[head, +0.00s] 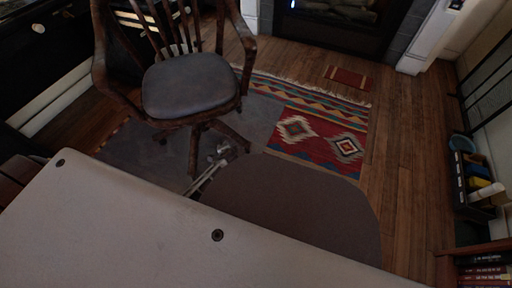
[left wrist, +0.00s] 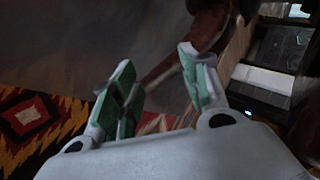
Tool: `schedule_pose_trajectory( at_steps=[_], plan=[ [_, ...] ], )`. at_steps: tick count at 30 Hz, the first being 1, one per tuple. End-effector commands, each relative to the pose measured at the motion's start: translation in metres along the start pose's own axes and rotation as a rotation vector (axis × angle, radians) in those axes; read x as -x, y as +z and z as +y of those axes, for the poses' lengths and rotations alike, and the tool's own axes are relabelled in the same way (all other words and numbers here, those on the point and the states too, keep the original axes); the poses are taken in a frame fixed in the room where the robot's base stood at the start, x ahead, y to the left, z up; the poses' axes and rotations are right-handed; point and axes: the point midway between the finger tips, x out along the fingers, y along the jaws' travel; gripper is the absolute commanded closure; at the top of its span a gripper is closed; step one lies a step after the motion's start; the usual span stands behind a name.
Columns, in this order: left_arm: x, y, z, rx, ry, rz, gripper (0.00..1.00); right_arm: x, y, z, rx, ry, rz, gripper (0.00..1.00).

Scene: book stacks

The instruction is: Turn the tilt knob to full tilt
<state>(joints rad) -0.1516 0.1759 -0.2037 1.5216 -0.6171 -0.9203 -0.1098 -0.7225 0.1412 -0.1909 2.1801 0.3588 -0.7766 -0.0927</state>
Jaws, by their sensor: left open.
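A wooden swivel chair with a grey seat cushion (head: 190,85) stands at the upper left of the head view. No tilt knob can be made out; the underside of the seat is hidden from above. My left gripper (head: 224,152) is low, just in front of the chair and beside its wooden base legs. In the left wrist view my left gripper (left wrist: 160,82) is open, with green pads and nothing between its fingers. Dark brown wood, seemingly part of the chair (left wrist: 208,25), shows just beyond the fingertips. My right gripper is not in view.
A patterned red rug (head: 320,135) lies to the right of the chair, beside a dark grey mat (head: 300,200). A fireplace (head: 345,22) is at the back. A low shelf with books (head: 485,265) stands at the lower right. Wooden floor (head: 395,150) at right is clear.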

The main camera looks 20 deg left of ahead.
Motion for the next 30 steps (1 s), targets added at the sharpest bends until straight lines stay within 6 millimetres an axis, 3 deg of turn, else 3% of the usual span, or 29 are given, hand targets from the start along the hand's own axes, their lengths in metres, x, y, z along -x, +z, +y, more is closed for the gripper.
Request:
schedule_pose_trajectory(
  at_steps=[30],
  plan=[
    [0.079,-0.078,0.019,0.374,0.290,0.245,0.55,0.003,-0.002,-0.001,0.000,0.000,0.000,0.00]
  ],
)
